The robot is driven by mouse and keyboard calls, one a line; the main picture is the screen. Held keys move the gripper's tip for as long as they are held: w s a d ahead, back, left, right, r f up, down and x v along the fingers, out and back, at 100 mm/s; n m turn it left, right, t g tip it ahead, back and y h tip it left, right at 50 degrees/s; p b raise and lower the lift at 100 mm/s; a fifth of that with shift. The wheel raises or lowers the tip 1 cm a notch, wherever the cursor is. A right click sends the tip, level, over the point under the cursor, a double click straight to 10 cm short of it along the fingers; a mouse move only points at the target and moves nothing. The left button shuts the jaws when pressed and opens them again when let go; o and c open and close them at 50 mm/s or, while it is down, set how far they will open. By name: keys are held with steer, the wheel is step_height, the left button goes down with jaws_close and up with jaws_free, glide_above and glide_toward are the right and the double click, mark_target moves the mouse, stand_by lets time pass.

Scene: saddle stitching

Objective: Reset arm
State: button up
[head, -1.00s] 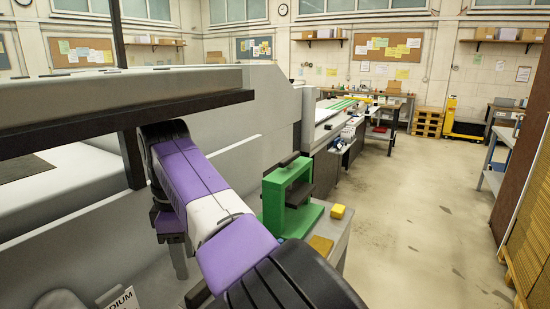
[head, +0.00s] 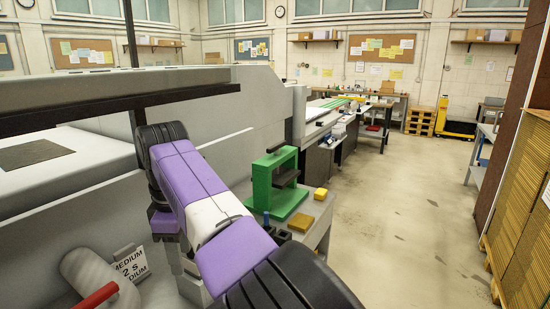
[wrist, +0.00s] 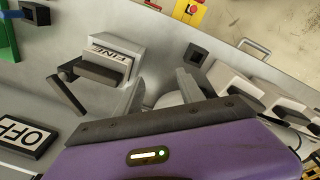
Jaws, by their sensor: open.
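My gripper (wrist: 158,85) shows in the wrist view as two pale grey fingers beyond a dark plate and my purple wrist housing. The fingers are apart, with nothing seen held between them. A light block marked FINE (wrist: 110,62) with a dark bar sits beyond and to the left of the fingers. In the head view my purple and white arm (head: 200,195) reaches from the lower middle up to the left, in front of the grey machine (head: 215,125). The gripper itself cannot be made out there.
A green press (head: 275,185) and a yellow block (head: 321,193) stand on the bench right of my arm. A MEDIUM sign (head: 131,266) and a red handle (head: 95,297) are at lower left. Stacked cardboard (head: 522,200) stands at right. The floor (head: 410,220) between is clear.

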steer(key=w+a+r+m+t+y, duration=0.25)
steer(key=w+a+t+y, duration=0.4)
steer(key=a, duration=0.45)
steer(key=s+d+f+m+t+y, duration=0.1)
steer(key=s+d+f+m+t, duration=0.35)
steer(key=d+f, duration=0.35)
steer(key=s+d+f+m+t+y, duration=0.1)
steer(key=s+d+f+m+t, duration=0.25)
steer(key=s+d+f, duration=0.5)
steer(key=s+d+r+m+t+h, duration=0.1)
steer(key=s+d+m+t+h, duration=0.15)
steer(key=s+d, duration=0.8)
steer(key=s+d+m+t+h, duration=0.15)
steer(key=s+d+m, duration=0.25)
steer(key=s+d, duration=0.65)
steer(key=s+d+m+g+h, duration=0.1)
steer(key=s+d+g+h, duration=0.1)
steer(key=s+d, duration=0.4)
steer(key=s+d+g+h, duration=0.2)
steer(key=s+d, duration=0.5)
steer(key=s, duration=0.6)
steer(key=shift+d+f+m+h, duration=0.2)
steer(key=shift+m+h, duration=0.2)
steer(key=shift+h, duration=0.15)
